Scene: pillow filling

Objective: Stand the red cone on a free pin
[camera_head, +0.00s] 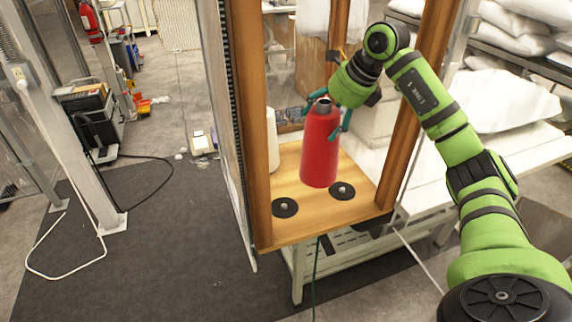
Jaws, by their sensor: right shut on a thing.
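The red cone (319,150) is upright over the wooden board (310,224), with its narrow open top up. My right gripper (328,108) is shut on the cone near its top, its teal fingers on either side. Two free pins on black round bases show at the front of the board: a left pin (285,207) and a right pin (342,190). The cone's lower end is just behind and left of the right pin in the picture. I cannot tell whether it touches the board. My left gripper is out of view.
A white cone (273,153) stands behind on the left of the board. Wooden posts (254,130) frame the board on both sides. A white table (500,150) with white pillows (505,100) is at the right. Dark floor mat lies to the left.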

